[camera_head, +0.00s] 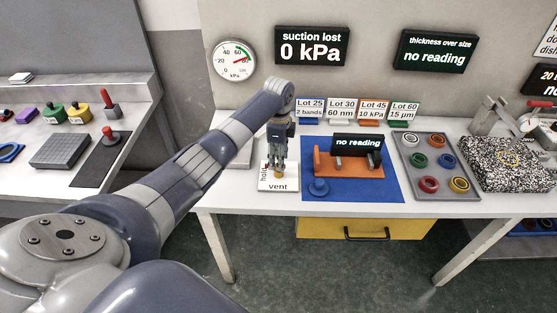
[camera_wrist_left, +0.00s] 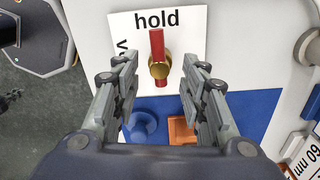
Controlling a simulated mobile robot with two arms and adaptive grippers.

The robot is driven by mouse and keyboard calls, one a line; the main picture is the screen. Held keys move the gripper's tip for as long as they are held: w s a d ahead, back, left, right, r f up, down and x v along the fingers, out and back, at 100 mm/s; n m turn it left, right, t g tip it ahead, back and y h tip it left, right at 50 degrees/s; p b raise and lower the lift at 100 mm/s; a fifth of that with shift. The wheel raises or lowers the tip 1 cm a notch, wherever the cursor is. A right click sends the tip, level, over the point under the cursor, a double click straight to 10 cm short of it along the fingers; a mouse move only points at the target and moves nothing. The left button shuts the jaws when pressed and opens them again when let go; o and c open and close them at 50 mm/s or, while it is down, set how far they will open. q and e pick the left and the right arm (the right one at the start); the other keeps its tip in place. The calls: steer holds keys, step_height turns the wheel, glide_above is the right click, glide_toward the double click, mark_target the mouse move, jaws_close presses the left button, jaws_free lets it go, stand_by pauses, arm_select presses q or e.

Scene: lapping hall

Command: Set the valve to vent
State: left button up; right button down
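The valve is a red bar handle (camera_wrist_left: 157,42) with a brass hub (camera_wrist_left: 160,66) on a white plate (camera_wrist_left: 190,28). The handle lies in line with the word "hold", its longer end towards that word. In the head view the plate (camera_head: 278,187) lies at the left of the table, with "hold" along its left side and "vent" at its front. My left gripper (camera_head: 280,152) points down over the plate. In the left wrist view its fingers (camera_wrist_left: 160,80) are open, one each side of the handle, apart from it.
Right of the plate, a blue mat (camera_head: 385,192) holds an orange fixture (camera_head: 345,167) and a blue knob (camera_head: 318,187). A gauge (camera_head: 233,60) and a "suction lost, 0 kPa" display (camera_head: 312,46) are on the wall. A grey tray of rings (camera_head: 436,140) stands further right.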

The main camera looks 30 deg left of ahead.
arm_select(q)
steer(key=shift+f, duration=1.1)
arm_select(e)
steer(key=shift+w+r, duration=0.2)
steer(key=shift+w, duration=0.9)
arm_select(q)
jaws_close()
arm_select(e)
steer(key=shift+s, duration=0.5)
